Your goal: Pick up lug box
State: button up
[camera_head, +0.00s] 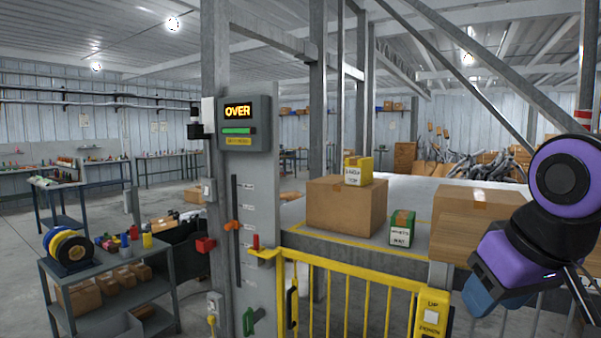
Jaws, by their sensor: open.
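No box in view has a label I can clearly read as lug. A small yellow box (358,171) with a white label stands on top of a large brown carton (346,207). A small green box (402,228) with a white label stands to the right of that carton. Both labels are too small to read surely. A second large carton (474,222) stands further right, partly behind my purple arm. My arm reaches in at the right edge; its gripper and fingertips do not show.
The boxes stand on a grey platform (310,237) behind a yellow gate (355,284). A grey post panel (248,200) with a display reading OVER stands left of the gate. A cart (105,271) with spools and small boxes stands at the left.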

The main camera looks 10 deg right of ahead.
aim_at(359, 171)
jog(key=i+j+u, duration=0.25)
jog(key=u, duration=0.15)
jog(key=i+j+u, duration=0.6)
jog(key=u, duration=0.2)
jog(key=i+z, duration=0.1)
jog(key=i, duration=0.25)
jog(key=i+j, duration=0.15)
jog(key=i, duration=0.2)
jog(key=i+z, duration=0.2)
jog(key=z, duration=0.25)
jog(key=i+l+z, duration=0.1)
jog(key=z, duration=0.35)
jog(key=i+j+z, duration=0.1)
jog(key=i+z, duration=0.15)
jog(key=z, duration=0.15)
jog(key=i+l+z, duration=0.15)
jog(key=i+z, duration=0.45)
jog(key=z, duration=0.2)
